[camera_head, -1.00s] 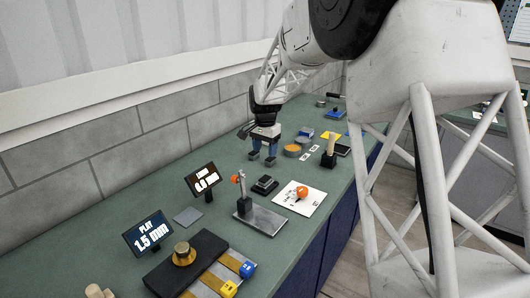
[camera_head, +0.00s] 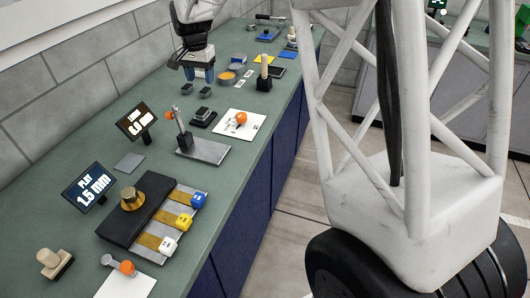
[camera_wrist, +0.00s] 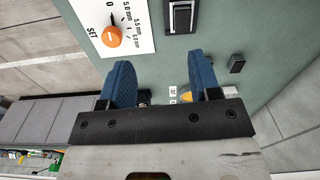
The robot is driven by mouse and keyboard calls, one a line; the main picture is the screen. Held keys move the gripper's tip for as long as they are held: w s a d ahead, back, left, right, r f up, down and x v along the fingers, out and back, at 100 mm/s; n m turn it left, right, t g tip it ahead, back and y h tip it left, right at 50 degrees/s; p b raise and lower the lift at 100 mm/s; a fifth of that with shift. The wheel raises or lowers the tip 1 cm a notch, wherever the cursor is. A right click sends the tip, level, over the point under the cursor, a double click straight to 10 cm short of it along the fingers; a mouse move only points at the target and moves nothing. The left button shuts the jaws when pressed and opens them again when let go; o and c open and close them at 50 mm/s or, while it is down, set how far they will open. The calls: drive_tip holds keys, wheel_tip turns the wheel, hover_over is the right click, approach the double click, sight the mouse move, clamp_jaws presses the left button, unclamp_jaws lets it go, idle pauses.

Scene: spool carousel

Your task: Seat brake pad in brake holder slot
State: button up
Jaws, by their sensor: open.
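My gripper (camera_head: 198,73) is open and empty, its blue fingers pointing down over the bench; its two fingers also show in the wrist view (camera_wrist: 159,72). One dark block (camera_wrist: 237,64) shows right of the fingers in the wrist view. A black block with a raised rectangular frame (camera_head: 203,117), likely the brake holder, sits nearer the camera. It also shows at the wrist view's top (camera_wrist: 182,17).
A white dial card with an orange knob (camera_head: 240,118) lies right of the holder. A metal plate with an upright lever (camera_head: 205,151) and a tilted display (camera_head: 136,121) stand nearer. An orange dish (camera_head: 226,77) and a wooden-handled tool (camera_head: 264,75) are beyond.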

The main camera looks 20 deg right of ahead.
drive_tip(key=s+d+r+n+t, duration=0.1)
drive_tip(key=s+r+n, duration=0.2)
drive_tip(key=s, duration=1.4)
drive_tip(key=s+d+r+n+t, duration=0.1)
drive_tip(key=s+r+n, duration=0.2)
drive_tip(key=s, duration=1.4)
drive_tip(key=s+f+n, duration=0.1)
drive_tip(key=s+f, duration=0.2)
drive_tip(key=s, duration=0.7)
drive_tip(key=shift+s+d+n, duration=0.15)
drive_tip(key=shift+s+n, duration=0.15)
drive_tip(key=shift+n, duration=0.1)
